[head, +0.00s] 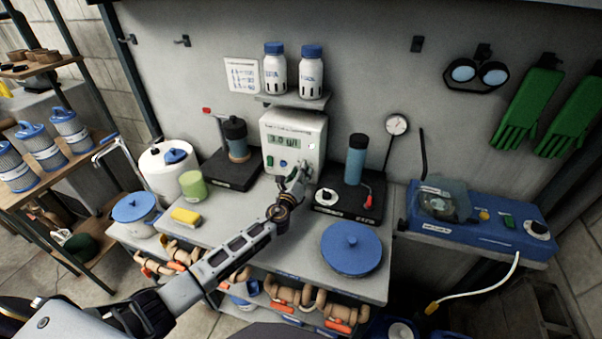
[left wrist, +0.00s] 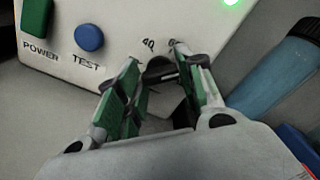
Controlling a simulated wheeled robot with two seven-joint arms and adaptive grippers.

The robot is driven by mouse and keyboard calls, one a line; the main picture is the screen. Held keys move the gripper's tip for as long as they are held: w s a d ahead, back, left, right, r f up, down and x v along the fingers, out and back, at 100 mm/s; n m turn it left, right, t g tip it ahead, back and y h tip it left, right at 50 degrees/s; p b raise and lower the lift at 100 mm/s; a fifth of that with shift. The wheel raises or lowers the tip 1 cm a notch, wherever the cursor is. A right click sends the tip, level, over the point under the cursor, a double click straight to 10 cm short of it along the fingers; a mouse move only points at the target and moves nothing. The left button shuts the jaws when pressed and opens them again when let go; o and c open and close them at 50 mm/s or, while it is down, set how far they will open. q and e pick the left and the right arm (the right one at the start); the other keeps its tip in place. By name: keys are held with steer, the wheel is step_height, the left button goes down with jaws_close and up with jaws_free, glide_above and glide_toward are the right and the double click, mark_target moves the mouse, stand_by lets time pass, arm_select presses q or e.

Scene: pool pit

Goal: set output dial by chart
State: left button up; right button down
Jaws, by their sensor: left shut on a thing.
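The white control box (head: 293,138) stands at the back of the bench. Its lit display (head: 289,141) seems to read about 30 W, though the characters are small. In the left wrist view a green POWER button (left wrist: 37,24), a blue TEST button (left wrist: 89,37) and a green light (left wrist: 231,2) show on its front. My left gripper (head: 300,172) is at the box's lower right front, shut on the dark output dial (left wrist: 159,67), one green-padded finger on each side. The fingers hide much of the dial; a 40 mark shows above it. The paper chart (head: 241,75) hangs on the wall; its writing is too small to read. My right gripper is not in view.
A black stand with a blue-grey cylinder (head: 356,158) is close to the right of the box. A black stand (head: 230,168) is on the left. A blue lid (head: 351,248) lies at the bench's front right. Two white bottles (head: 275,72) stand on the shelf above.

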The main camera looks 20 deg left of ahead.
arm_select(q)
steer(key=shift+d+f+m, duration=0.1)
steer(key=shift+m, duration=0.3)
steer(key=o, duration=1)
steer(key=shift+s, duration=0.1)
steer(key=shift+s+a, duration=0.15)
steer(key=shift+s, duration=2.8)
steer(key=shift+s+a, duration=0.1)
steer(key=shift+s, duration=2.85)
steer(key=shift+s, duration=0.1)
